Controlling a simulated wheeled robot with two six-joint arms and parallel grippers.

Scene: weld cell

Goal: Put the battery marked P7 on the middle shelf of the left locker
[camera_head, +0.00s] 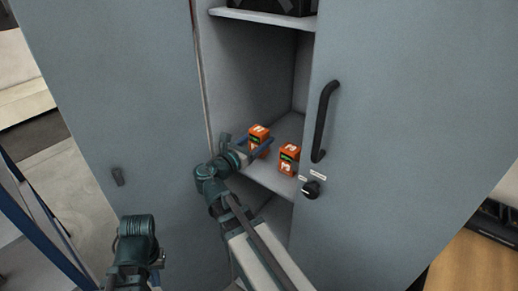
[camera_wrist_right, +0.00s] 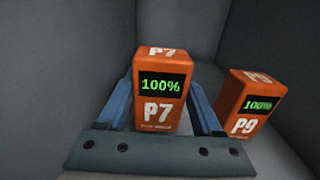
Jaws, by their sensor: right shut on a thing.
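The battery P7 (camera_wrist_right: 160,92) is orange with a green 100% display. It stands between the blue fingers of my right gripper (camera_wrist_right: 163,115), which is shut on it. In the head view, P7 (camera_head: 258,136) is inside the open locker, over a grey shelf (camera_head: 262,176). I cannot tell whether its base touches the shelf. My right gripper (camera_head: 257,147) reaches in from the front left. A second orange battery, P9 (camera_head: 289,158), stands on the same shelf to the right, apart from P7. My left gripper (camera_head: 138,240) is low at the left; its fingers cannot be made out.
An upper shelf (camera_head: 262,19) holds a dark object (camera_head: 290,6). Another space opens below the batteries' shelf. A grey panel (camera_head: 120,90) stands left of the opening. A grey door (camera_head: 400,120) with a black handle (camera_head: 325,120) and a dark knob (camera_head: 311,189) is on the right.

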